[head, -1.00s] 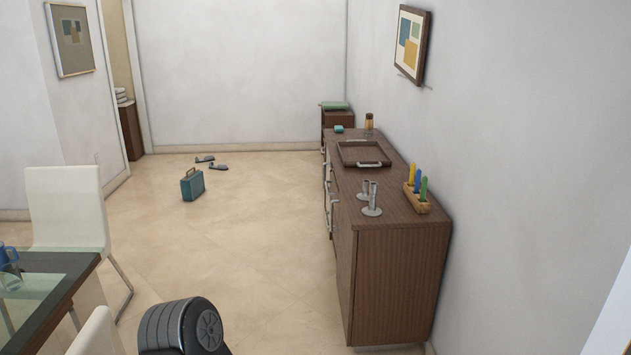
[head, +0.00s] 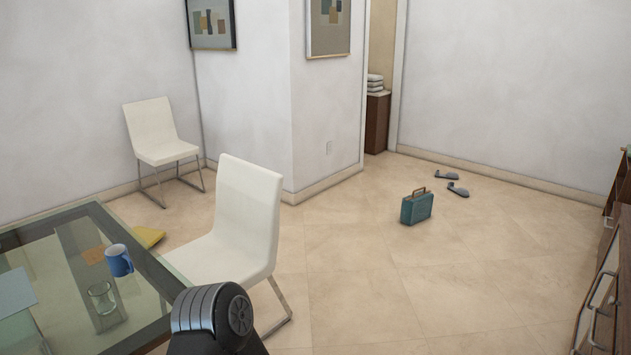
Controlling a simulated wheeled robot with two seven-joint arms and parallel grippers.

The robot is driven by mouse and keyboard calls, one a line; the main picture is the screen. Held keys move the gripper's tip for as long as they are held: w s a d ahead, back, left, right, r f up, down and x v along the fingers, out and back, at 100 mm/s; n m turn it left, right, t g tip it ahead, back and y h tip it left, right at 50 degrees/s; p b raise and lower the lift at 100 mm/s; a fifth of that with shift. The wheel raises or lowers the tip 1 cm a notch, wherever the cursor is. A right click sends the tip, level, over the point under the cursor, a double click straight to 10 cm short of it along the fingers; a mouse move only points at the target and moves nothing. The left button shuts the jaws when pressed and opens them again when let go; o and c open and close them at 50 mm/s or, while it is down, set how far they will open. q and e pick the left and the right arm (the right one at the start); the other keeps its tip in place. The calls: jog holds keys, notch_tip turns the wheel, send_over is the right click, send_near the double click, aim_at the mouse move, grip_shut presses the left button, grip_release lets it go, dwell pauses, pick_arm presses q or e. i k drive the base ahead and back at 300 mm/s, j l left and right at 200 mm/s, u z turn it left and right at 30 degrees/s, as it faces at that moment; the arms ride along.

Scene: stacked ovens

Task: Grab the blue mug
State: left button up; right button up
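The blue mug (head: 119,261) stands upright on the glass-topped table (head: 150,312) at the left of the head view. A clear drinking glass (head: 102,297) stands just in front of it. The mug is free of any gripper. A black rounded part of my own arm shows at the bottom, to the right of the table. Neither of my grippers is in view.
A white chair (head: 239,222) stands close at the table's right side. Another white chair (head: 158,140) is by the back wall. A wooden cabinet (head: 606,300) is at the right edge.

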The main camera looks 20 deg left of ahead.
aim_at(120, 263)
jog(key=i+j+u, duration=0.1)
jog(key=i+u, duration=0.2)
jog(key=i, duration=0.25)
jog(key=i+u, duration=0.35)
jog(key=i, duration=0.15)
jog(key=i+l+u, duration=0.3)
jog(key=i, duration=0.2)
jog(key=i+l+u, duration=0.15)
jog(key=i+u, duration=0.15)
jog(key=i, duration=0.25)
jog(key=i+l+u, duration=0.2)
jog(key=i+u, duration=0.2)
jog(key=i+l+u, duration=0.3)
jog(key=u, duration=0.15)
jog(key=i+l+u, duration=0.4)
jog(key=k, duration=0.05)
